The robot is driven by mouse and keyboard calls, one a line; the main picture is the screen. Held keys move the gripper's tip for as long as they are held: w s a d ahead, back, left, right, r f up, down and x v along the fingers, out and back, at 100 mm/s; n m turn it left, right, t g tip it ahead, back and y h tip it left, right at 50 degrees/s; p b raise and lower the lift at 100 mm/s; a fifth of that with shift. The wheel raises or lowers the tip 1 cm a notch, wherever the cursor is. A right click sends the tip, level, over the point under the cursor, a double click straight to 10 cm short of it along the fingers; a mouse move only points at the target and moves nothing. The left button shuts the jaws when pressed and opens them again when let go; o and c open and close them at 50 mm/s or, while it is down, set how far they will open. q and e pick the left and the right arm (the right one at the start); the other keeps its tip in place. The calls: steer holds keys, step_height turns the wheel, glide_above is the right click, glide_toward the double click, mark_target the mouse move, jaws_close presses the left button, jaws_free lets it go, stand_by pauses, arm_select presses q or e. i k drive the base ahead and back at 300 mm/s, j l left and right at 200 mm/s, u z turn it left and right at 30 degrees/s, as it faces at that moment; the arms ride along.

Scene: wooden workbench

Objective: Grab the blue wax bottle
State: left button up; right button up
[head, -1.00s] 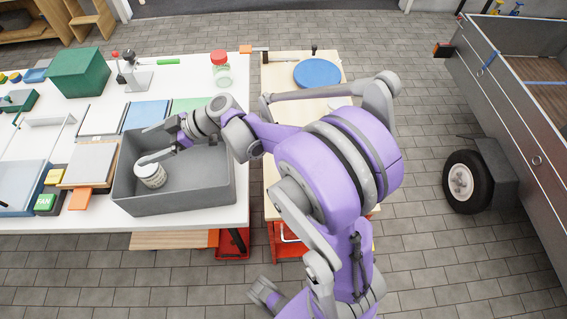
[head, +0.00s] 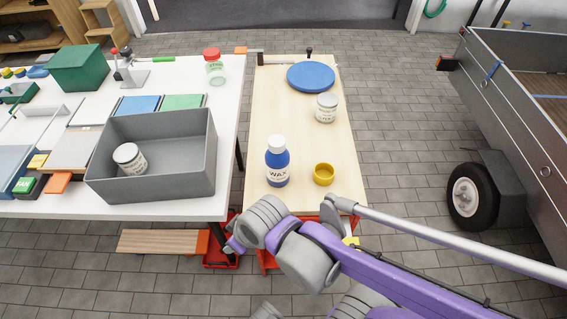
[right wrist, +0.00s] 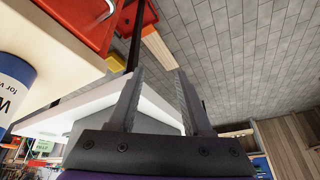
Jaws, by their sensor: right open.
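The blue wax bottle (head: 277,165) with a white cap stands upright on the light wooden bench top, near its left edge. It also shows in the right wrist view at the left edge, where part of its white label and blue body (right wrist: 10,88) is cut off by the frame. My right gripper (right wrist: 157,88) is open, with nothing between its fingers. In the head view my right arm reaches in from the right and ends low in front of the bench, nearer than the bottle; its fingers are largely hidden there. My left gripper is not in view.
A yellow cup (head: 323,174) stands close right of the bottle. A white-lidded jar (head: 326,108) and a blue disc (head: 311,77) are farther back. Left, a grey bin (head: 185,180) on the white table holds another jar (head: 130,158). Bench space behind the bottle is clear.

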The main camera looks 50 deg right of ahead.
mark_target(278, 164)
steer(key=l+z, duration=0.1)
steer(key=z, duration=0.3)
steer(key=i+z, duration=0.1)
steer(key=z, duration=0.35)
steer(key=l+z, duration=0.15)
steer(key=z, duration=0.25)
steer(key=i+z, duration=0.1)
steer(key=z, duration=0.35)
steer(key=k, duration=0.15)
